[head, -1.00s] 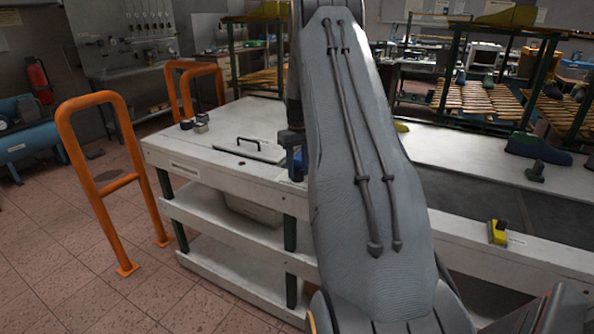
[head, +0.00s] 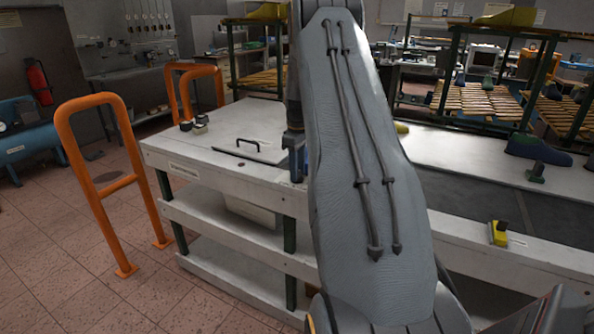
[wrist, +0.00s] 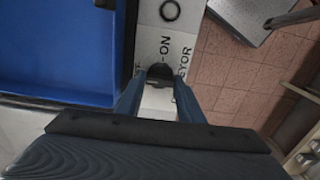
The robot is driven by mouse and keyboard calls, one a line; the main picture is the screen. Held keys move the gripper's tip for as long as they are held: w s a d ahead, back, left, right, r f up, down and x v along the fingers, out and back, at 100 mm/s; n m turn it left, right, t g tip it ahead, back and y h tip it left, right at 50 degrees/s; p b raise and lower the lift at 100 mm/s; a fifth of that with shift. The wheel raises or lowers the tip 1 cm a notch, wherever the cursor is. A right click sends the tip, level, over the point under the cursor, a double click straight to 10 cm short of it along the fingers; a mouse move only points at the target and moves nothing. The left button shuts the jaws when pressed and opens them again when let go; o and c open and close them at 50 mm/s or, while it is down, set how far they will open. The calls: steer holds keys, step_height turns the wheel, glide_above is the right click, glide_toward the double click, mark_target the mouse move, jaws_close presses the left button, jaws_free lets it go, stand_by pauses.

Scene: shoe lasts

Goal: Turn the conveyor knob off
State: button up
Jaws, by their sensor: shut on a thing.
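The conveyor knob (wrist: 160,71) is a dark round piece on a pale panel (wrist: 152,42) in the wrist view. The knob's lower part and any pointer mark are hard to make out.
A blue tray-like surface (wrist: 55,50) lies left of the panel in the wrist view. In the head view, orange rails (head: 70,150) stand left of the white bench (head: 215,165). A yellow switch box (head: 497,233) sits at the conveyor's front edge.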

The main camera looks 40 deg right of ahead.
stand_by(0.3)
steer(key=o, duration=1.1)
steer(key=shift+c, duration=0.2)
steer(key=shift+r+b, duration=1.15)
steer(key=shift+r, duration=2.8)
steer(key=s+a+f+m, duration=0.1)
steer(key=s+a, duration=0.3)
steer(key=a, duration=0.6)
steer(key=s+a+f+m, duration=0.1)
steer(key=s+a, duration=0.4)
steer(key=a, duration=0.5)
steer(key=s+a+f+m, duration=0.1)
steer(key=s+a, duration=0.3)
steer(key=a, duration=0.7)
steer(key=s+a+f, duration=0.1)
steer(key=s+a, duration=0.3)
steer(key=s, duration=0.2)
steer(key=s+a+f+m+t, duration=0.1)
steer(key=s+a, duration=0.2)
steer(key=s, duration=0.3)
steer(key=shift+a+f+m, duration=0.3)
steer(key=shift+a+f, duration=0.05)
steer(key=shift+f, duration=0.05)
